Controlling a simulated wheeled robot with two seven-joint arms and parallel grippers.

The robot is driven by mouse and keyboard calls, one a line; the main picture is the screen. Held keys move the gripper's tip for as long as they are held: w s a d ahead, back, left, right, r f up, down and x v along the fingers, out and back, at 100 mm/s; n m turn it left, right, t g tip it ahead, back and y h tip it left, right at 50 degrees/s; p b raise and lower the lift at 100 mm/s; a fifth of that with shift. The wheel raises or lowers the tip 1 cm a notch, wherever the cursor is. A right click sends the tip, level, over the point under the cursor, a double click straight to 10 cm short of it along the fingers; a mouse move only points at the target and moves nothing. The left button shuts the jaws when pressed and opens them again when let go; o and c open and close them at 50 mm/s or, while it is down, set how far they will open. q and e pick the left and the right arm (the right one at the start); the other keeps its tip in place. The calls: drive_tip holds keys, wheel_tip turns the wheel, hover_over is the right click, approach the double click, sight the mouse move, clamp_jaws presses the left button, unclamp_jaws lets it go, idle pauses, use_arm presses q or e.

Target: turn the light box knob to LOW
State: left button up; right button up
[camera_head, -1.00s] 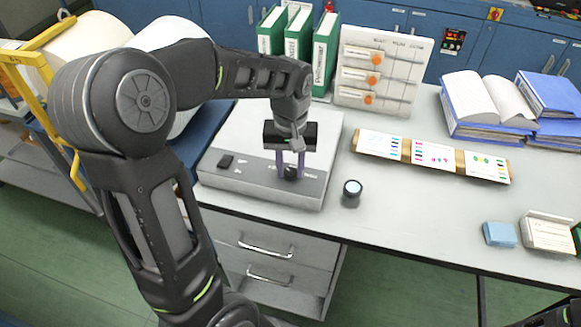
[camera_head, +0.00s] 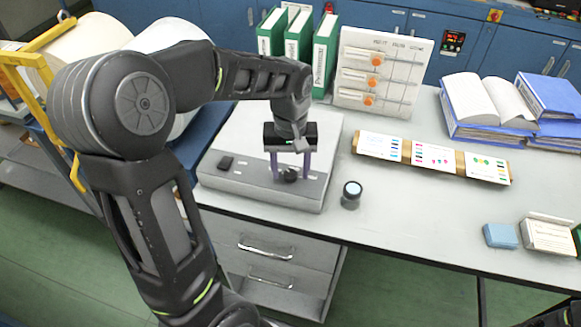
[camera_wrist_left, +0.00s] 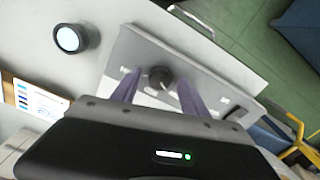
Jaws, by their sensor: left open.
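The light box (camera_head: 235,185) is a pale grey box with a darker front panel, on the left part of the bench. Its round black knob (camera_head: 289,174) is on the front panel; it also shows in the left wrist view (camera_wrist_left: 160,78). My left gripper (camera_head: 291,176) points down over the panel, open, with one purple finger on each side of the knob. In the left wrist view the fingers (camera_wrist_left: 157,92) stand apart from the knob, with gaps on both sides. The labels around the knob are too small to read. My right gripper is not in view.
A black switch (camera_head: 225,162) is on the same panel, left of the knob. A small round black loupe-like object (camera_head: 351,194) stands just right of the box. Green binders (camera_head: 298,40) stand behind.

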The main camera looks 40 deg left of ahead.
sight(290, 173)
use_arm(q)
wheel_tip(290, 173, up, 8)
drive_tip(key=shift+f+b, duration=0.1)
drive_tip(key=shift+b, duration=0.2)
idle(0.3)
idle(0.4)
